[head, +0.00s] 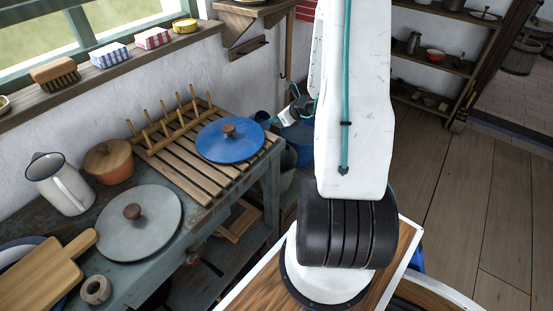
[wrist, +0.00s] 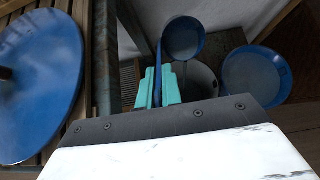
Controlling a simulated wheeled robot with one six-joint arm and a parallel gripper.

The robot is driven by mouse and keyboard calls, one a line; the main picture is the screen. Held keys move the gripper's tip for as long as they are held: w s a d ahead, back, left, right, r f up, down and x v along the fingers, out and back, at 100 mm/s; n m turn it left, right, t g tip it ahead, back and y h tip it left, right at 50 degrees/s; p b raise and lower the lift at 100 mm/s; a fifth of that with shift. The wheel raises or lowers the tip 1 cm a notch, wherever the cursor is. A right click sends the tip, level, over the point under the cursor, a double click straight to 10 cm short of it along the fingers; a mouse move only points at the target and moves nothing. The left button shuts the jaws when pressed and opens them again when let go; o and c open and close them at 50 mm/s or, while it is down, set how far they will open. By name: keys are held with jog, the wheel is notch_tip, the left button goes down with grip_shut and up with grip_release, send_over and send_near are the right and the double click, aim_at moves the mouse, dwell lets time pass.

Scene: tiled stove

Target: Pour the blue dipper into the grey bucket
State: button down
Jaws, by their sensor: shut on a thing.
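My gripper (wrist: 160,87) is shut on the handle of the blue dipper (wrist: 183,38), its teal fingertips on either side of it. The dipper's round bowl faces the wrist camera; its inside looks dull grey-blue, and I cannot tell what is in it. The grey bucket (wrist: 205,78) shows below and partly behind the bowl, its pale inside partly hidden by bowl and fingers. In the head view my gripper (head: 300,104) is beyond the bench's far end, above the grey bucket (head: 287,166), which is mostly hidden. A small blue shape there (head: 262,117) looks like the dipper's bowl.
A blue bucket (head: 298,137) stands just beside the grey one; it also shows in the wrist view (wrist: 257,75). A blue lid (head: 230,140) lies on the slatted rack at the bench end, left of my gripper. A jug (head: 60,184) and pot (head: 108,162) stand farther left.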

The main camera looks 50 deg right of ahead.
jog(key=shift+s+t, duration=0.3)
jog(key=shift+s, duration=0.1)
jog(key=shift+f, duration=0.2)
notch_tip(320, 180, down, 12)
jog(key=s+t+p, duration=0.1)
jog(key=t, duration=0.1)
jog(key=shift+s, duration=0.4)
dwell(0.4)
jog(key=shift+s+d+f+t, duration=0.1)
jog(key=shift+s+f+t, duration=0.15)
jog(key=shift+f+t, duration=0.2)
jog(key=shift+s+f+t, duration=0.25)
jog(key=shift+f, duration=0.3)
jog(key=shift+s+f, duration=0.1)
jog(key=shift+f, duration=0.1)
